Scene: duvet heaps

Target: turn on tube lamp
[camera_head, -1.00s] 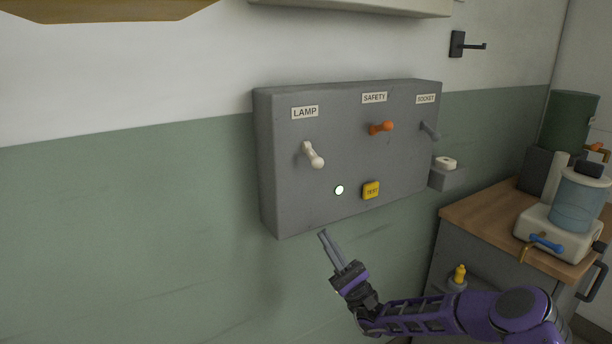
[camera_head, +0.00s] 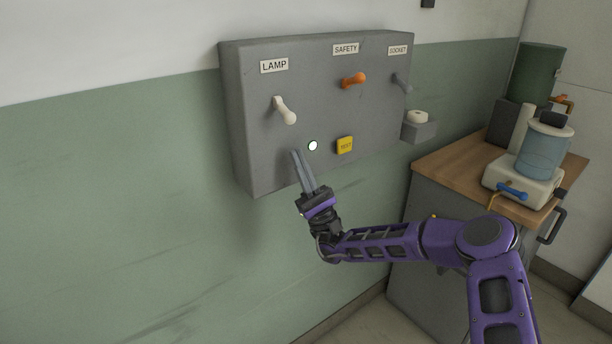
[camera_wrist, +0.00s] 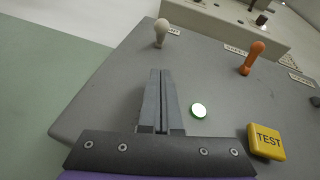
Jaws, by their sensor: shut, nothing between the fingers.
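A grey control box (camera_head: 240,140) hangs on the wall. Its LAMP switch is a white lever (camera_head: 285,111) under the LAMP label (camera_head: 274,65), tilted downward in the head view. The white lever also shows at the top of the wrist view (camera_wrist: 161,33). My gripper (camera_head: 297,153) is shut and empty, in front of the lower part of the box, below the lever and apart from it. In the wrist view its fingers (camera_wrist: 161,74) point toward the lever's side. A round white light with a green rim (camera_head: 313,146) is right of the fingertips.
An orange SAFETY lever (camera_head: 353,79), a grey SOCKET lever (camera_head: 402,84) and a yellow TEST button (camera_head: 345,145) are on the same box. A wooden-topped cabinet (camera_head: 450,160) with a blue-tanked machine (camera_head: 544,150) stands at right. The wall left of the box is clear.

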